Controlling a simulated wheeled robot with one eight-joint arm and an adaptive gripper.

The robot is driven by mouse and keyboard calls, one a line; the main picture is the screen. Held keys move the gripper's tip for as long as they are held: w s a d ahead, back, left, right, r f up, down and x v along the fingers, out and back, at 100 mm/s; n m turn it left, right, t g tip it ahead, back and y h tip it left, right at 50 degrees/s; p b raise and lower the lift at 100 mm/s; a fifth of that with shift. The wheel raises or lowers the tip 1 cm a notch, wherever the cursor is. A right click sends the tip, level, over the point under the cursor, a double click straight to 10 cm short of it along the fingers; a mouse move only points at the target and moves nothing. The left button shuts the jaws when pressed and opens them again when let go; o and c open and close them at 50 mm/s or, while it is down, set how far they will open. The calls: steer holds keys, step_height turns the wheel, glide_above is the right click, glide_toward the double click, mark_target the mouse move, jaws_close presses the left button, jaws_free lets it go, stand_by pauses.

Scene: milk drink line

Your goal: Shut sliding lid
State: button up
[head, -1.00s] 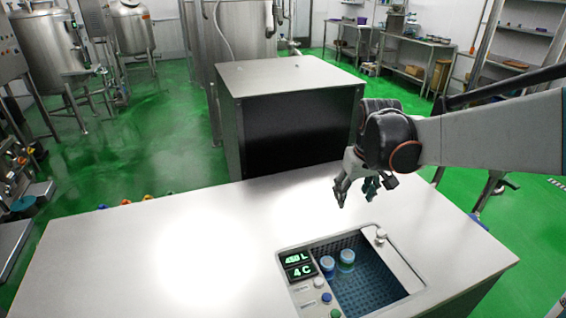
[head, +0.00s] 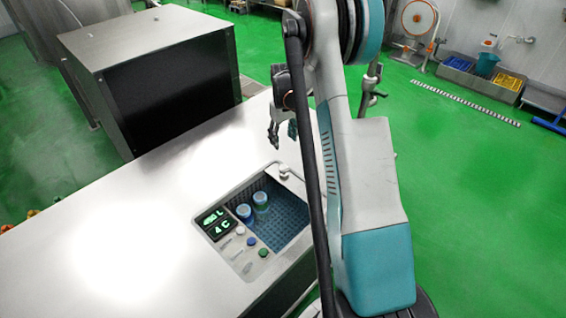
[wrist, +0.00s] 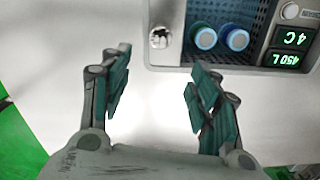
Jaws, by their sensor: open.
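The cooled well (head: 285,208) is set into the white counter and is open, with its dark blue mesh inside showing. Two blue-capped bottles (head: 261,200) stand in it. The sliding lid shows as a pale strip with a round knob (head: 283,170) at the well's far end. In the wrist view the shiny knob (wrist: 159,38) sits on the pale lid (wrist: 165,14), left of the bottles (wrist: 205,39). My gripper (head: 282,133) is open and empty above the counter, beyond the knob. In the wrist view its spread fingers (wrist: 158,80) are short of the knob, which lies roughly between their lines.
A panel with a green readout (head: 213,219) and several buttons lies at the well's left. A large dark-fronted steel cabinet (head: 160,80) stands behind the counter. The counter top (head: 120,230) left of the well is clear. My arm hides the counter's right end.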

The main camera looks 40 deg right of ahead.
mark_target(283, 167)
step_height(283, 167, down, 14)
steer(key=b, duration=0.4)
steer(key=shift+r, duration=0.15)
jaws_close()
steer(key=shift+a, duration=0.1)
